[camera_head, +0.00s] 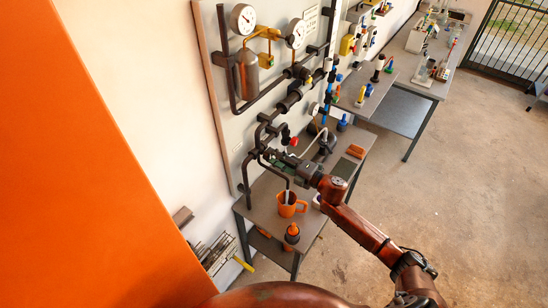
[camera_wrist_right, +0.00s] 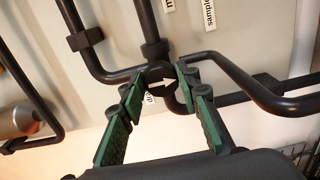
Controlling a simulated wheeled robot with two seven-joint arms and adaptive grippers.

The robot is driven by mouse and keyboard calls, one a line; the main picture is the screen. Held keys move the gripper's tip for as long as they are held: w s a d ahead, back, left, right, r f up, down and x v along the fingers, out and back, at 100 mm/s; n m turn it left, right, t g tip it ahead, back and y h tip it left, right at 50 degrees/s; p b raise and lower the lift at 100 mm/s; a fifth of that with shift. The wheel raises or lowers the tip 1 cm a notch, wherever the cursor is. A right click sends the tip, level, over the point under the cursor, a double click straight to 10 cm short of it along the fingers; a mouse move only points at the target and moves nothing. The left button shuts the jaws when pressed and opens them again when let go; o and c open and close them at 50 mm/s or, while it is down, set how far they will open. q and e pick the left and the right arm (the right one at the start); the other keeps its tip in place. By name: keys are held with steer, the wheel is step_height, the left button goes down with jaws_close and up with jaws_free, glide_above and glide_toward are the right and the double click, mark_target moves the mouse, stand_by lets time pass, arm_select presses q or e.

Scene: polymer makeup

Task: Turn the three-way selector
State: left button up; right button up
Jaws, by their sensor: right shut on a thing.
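The three-way selector (camera_wrist_right: 160,84) is a dark round knob with a white arrow, at a joint of dark pipes. In the right wrist view its arrow points right and slightly up. My right gripper (camera_wrist_right: 157,88) has its green-padded fingers on both sides of the knob, shut on it. In the head view my right gripper (camera_head: 276,161) reaches left to the pipework above the bench and largely hides the selector. My left gripper is not in view.
An orange mug (camera_head: 289,208) stands on the grey bench (camera_head: 262,200) under a pipe outlet. A red knob (camera_head: 293,141) sits just above my gripper. Open floor lies to the right.

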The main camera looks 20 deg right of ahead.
steer(key=o, duration=1.1)
steer(key=shift+d, duration=0.1)
steer(key=shift+o, duration=0.2)
steer(key=v, duration=1.2)
steer(key=shift+w, duration=0.1)
